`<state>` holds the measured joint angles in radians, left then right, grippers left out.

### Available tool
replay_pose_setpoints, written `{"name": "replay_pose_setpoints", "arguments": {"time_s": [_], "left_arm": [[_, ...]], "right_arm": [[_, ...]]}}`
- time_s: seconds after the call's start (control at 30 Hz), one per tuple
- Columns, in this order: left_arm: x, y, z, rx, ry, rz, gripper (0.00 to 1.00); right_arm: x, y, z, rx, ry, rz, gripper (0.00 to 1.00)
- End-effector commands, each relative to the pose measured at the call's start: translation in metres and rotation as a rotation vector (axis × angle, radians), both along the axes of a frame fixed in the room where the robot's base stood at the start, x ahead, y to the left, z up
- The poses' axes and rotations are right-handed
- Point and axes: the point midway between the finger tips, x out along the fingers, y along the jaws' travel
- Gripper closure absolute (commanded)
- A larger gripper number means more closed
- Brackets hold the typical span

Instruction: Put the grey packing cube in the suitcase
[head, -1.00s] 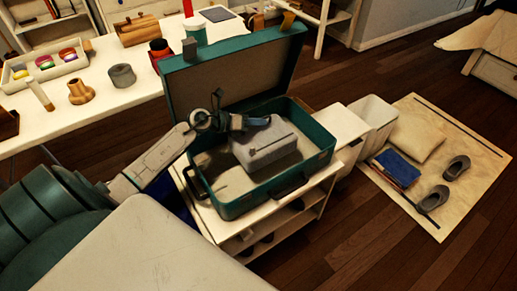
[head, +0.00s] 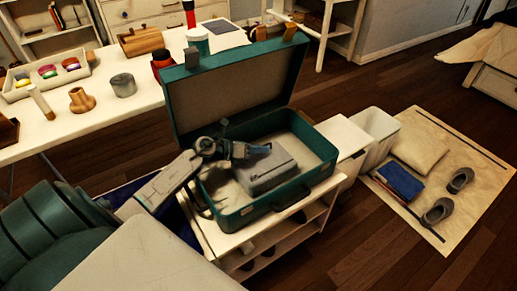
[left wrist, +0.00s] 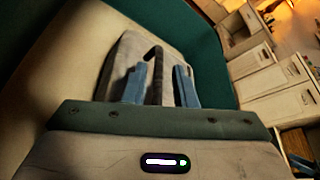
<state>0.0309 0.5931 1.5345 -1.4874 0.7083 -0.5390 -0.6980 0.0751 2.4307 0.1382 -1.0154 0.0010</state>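The open teal suitcase (head: 277,213) stands on a white shelf unit, its lid raised at the back. The grey packing cube (head: 272,181) lies inside it, toward the middle and right of the base. My left gripper (head: 262,150) is over the cube's top, reaching in from the left. In the left wrist view, its two blue fingers (left wrist: 160,86) are apart, with the cube's dark handle strap (left wrist: 154,56) between them. A gap shows beside the strap, so the gripper looks open around it. The cube (left wrist: 122,60) lies below the fingers. My right gripper is not in view.
A white table (head: 92,118) with jars, a tray and wooden pieces stands behind on the left. White bins (head: 376,126) stand right of the suitcase. A mat (head: 455,140) with a cushion, folded blue cloth and shoes lies on the floor at right.

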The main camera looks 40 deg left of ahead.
Motion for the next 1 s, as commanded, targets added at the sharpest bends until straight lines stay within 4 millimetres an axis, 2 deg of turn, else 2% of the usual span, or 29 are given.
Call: {"name": "replay_pose_setpoints", "arguments": {"time_s": [0.4,1.0], "left_arm": [[-0.001,0.002,0.003,0.002,0.003,0.001,0.69],[-0.078,0.055,0.033,0.005,0.006,-0.002,0.69]], "right_arm": [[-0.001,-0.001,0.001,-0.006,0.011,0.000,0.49],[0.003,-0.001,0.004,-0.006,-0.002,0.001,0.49]]}}
